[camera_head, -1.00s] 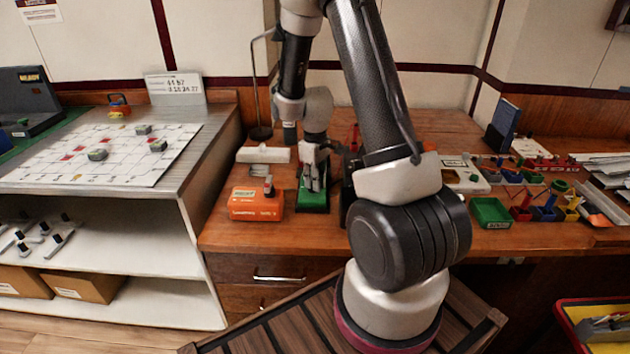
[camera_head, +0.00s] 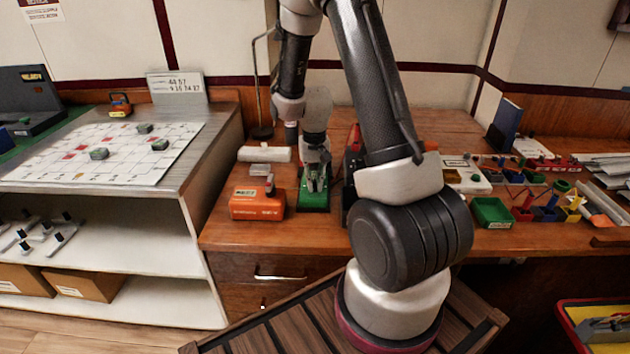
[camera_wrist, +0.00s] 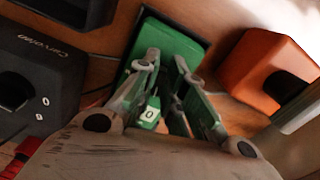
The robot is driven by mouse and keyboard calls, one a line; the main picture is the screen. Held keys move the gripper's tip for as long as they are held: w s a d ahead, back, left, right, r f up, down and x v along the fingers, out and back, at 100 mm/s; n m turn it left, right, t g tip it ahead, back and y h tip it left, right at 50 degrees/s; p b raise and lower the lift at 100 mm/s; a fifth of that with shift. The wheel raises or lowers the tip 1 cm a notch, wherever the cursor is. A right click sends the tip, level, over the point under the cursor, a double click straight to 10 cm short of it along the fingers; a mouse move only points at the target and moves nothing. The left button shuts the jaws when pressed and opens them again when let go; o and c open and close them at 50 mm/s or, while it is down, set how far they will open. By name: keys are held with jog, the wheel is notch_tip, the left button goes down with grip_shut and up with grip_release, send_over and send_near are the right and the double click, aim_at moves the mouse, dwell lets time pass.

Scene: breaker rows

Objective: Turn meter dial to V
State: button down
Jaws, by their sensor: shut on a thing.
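The meter is a green box (camera_head: 313,203) lying on the wooden desk, left of my large arm link. It also shows in the wrist view (camera_wrist: 178,42), under and behind my fingers. My gripper (camera_head: 316,186) points down over the meter. In the wrist view its two fingers (camera_wrist: 167,64) reach onto the green face, shut on a small part between them that I take to be the dial. The fingers hide most of that part and its pointer. A small white label marked "0" (camera_wrist: 150,114) shows between the fingers. I cannot make out a V mark.
An orange box (camera_head: 257,202) stands close to the left of the meter. A dark box (camera_wrist: 35,85) with a round knob sits close on its other side. A white block (camera_head: 264,154) lies behind the orange box. Green, red and blue bins (camera_head: 492,212) stand farther right.

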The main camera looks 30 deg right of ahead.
jog(key=shift+m, duration=0.8)
jog(key=c, duration=1.5)
grip_release()
notch_tip(320, 180, up, 12)
